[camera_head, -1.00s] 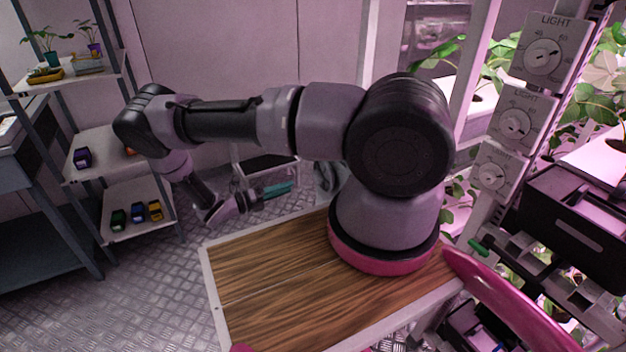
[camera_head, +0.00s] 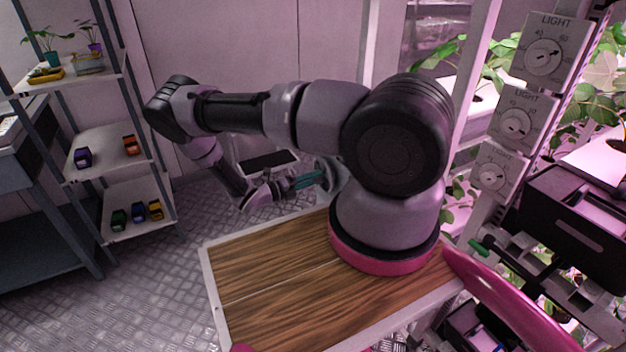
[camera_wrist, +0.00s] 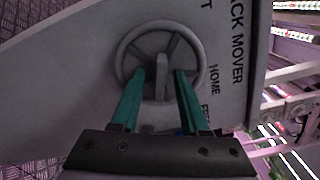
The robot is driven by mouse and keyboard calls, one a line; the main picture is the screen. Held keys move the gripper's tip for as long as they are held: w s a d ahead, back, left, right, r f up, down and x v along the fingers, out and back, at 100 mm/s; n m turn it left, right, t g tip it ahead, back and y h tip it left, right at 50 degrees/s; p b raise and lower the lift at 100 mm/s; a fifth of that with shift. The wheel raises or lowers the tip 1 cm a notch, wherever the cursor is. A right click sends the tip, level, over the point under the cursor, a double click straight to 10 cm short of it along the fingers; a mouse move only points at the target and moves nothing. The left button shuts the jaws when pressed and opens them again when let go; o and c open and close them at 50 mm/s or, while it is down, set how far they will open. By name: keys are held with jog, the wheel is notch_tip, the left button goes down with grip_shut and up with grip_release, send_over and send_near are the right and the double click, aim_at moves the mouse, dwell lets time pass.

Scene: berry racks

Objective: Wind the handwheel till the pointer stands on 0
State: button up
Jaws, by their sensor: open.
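The grey handwheel (camera_wrist: 195,41) shows in the wrist view, a spoked round wheel on a pale panel (camera_wrist: 228,20) lettered "RACK MOVER" and "HOME". A pale upright piece (camera_wrist: 161,78), perhaps the wheel's grip, stands between my fingers. My gripper (camera_wrist: 164,76) is open, its two teal fingers apart and overlapping the wheel's lower half in the view. I cannot tell whether they touch it. In the head view my gripper (camera_head: 312,178) is beyond the wooden top, by a grey rounded shape. The pointer and the 0 mark cannot be made out.
My wooden top (camera_head: 270,275) is bare. A shelf rack (camera_head: 115,150) with small coloured items stands left. Several light dials, one the top LIGHT dial (camera_head: 543,57), and plant racks stand right. The metal floor (camera_head: 160,290) at left is clear.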

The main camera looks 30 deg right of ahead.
grip_shut()
jog(key=shift+m, duration=0.3)
jog(key=m, duration=3.3)
jog(key=shift+f, duration=0.1)
